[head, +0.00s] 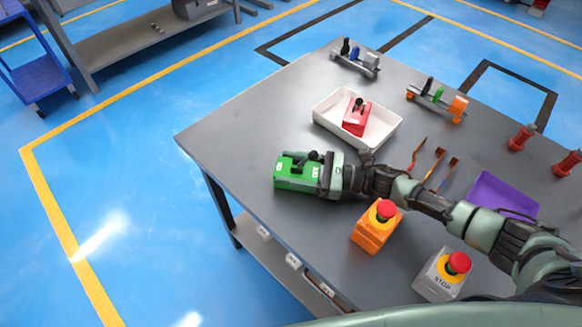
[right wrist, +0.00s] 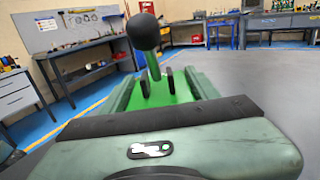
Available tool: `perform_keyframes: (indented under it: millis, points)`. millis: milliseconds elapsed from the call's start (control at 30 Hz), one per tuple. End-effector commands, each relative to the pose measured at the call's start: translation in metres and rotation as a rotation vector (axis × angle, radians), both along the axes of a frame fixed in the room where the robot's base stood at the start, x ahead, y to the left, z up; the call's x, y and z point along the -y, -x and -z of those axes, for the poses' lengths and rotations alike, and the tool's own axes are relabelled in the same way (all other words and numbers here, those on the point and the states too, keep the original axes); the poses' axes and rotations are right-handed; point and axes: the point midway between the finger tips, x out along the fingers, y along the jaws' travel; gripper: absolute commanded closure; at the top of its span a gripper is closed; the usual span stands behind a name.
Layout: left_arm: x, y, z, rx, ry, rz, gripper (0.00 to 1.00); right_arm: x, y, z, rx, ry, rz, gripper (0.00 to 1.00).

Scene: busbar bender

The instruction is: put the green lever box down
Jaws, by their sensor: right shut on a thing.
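The green lever box (head: 294,172) is at the left part of the grey table (head: 235,130), near its front left edge. My right gripper (head: 318,174) reaches in from the right and is shut on the box. In the right wrist view the box's green top (right wrist: 180,92) shows between the fingers, with a black ball-topped lever (right wrist: 144,34) standing up from it. I cannot tell whether the box's underside touches the table. My left gripper is not in view.
A white tray (head: 386,138) holding a red lever box (head: 357,117) stands behind my gripper. An orange stop-button box (head: 371,234) and a grey one (head: 437,279) stand nearer the front. A purple tray (head: 500,193) lies right. The table's left corner is clear.

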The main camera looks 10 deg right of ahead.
Motion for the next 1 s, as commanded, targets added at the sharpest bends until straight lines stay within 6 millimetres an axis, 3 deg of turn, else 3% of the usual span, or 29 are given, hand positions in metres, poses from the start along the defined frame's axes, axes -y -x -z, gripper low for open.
perform_keyframes:
  millis: [33,100,467,800,1000]
  points:
    - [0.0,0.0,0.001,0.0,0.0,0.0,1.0,0.0,0.0,0.001,0.0,0.0,0.0,0.32]
    - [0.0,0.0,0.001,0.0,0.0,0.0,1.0,0.0,0.0,0.001,0.0,0.001,0.0,0.18]
    - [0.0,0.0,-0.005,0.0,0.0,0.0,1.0,0.0,0.0,-0.004,0.0,0.001,0.0,0.18]
    - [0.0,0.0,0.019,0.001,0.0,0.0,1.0,0.05,0.022,0.002,-0.002,0.004,0.002,0.18]
    - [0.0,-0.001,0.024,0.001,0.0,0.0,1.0,0.067,0.03,0.0,-0.001,0.001,0.001,0.18]
